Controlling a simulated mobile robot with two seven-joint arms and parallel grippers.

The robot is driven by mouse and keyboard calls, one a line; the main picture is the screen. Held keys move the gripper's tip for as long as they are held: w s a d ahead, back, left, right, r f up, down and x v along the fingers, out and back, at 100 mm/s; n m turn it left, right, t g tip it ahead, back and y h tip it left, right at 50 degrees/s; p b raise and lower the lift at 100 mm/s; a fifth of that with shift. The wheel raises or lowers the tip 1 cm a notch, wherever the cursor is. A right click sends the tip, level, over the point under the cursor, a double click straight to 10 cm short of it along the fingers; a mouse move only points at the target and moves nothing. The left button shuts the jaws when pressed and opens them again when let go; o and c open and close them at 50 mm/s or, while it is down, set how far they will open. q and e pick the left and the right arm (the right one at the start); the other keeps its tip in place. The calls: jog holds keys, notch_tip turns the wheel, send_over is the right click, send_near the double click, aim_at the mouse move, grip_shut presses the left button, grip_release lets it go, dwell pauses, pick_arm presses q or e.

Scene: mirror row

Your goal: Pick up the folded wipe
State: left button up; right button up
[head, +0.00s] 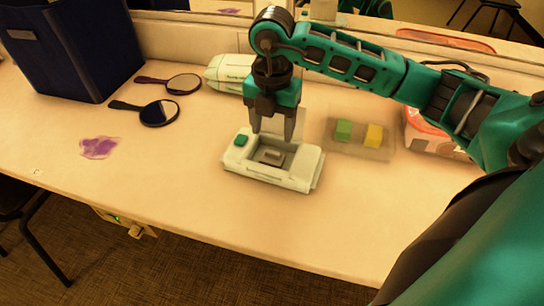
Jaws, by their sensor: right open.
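A white box (300,176) with a green square on its left end stands on the counter and is open at the top. A small pale piece (271,156), which may be the folded wipe, lies in its dark recess; it is too small to be sure. My right gripper (272,136) points down just above the box's back part. The fingers partly cover the back of the box. My left gripper is out of view.
A tray (375,153) with a green block (343,130) and a yellow block (374,135) is right of the box. A purple patch (99,148), two hand mirrors (160,113) and a dark blue bin (70,50) are left. The front counter is clear.

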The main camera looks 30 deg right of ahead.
aim_at(273, 152)
notch_tip(273, 152, down, 8)
jog(key=shift+r+b, duration=0.1)
jog(key=shift+b, duration=0.2)
jog(key=shift+c, duration=0.2)
jog(key=c, duration=0.6)
